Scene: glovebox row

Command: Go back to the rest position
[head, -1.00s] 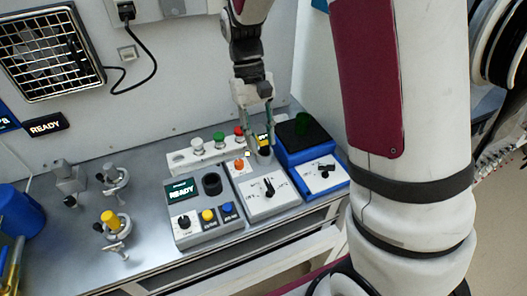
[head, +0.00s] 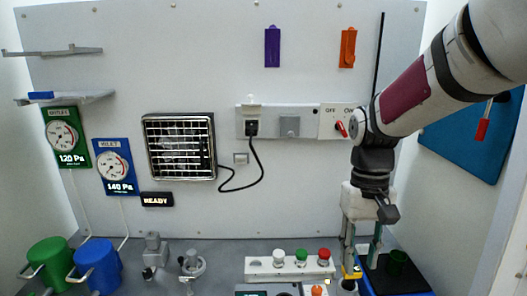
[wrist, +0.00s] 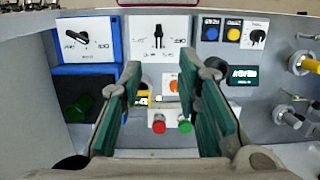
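My gripper (head: 361,262) hangs pointing down over the bench at the lower right of the head view, beside the dark-topped blue box. In the wrist view its two green-padded fingers stand apart, and my gripper (wrist: 170,84) is open with nothing held between them. A yellow-and-black piece (wrist: 143,98) shows beside the left finger, on the bench equipment. I cannot tell whether the finger touches it.
The blue box (head: 412,284) carries a green cylinder (head: 398,262). A button row with white, green and red buttons (head: 290,265) lies left of my gripper. The back wall holds a switch panel (head: 289,122) and a fan grille (head: 180,146). Green (head: 50,264) and blue mugs (head: 98,266) stand far left.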

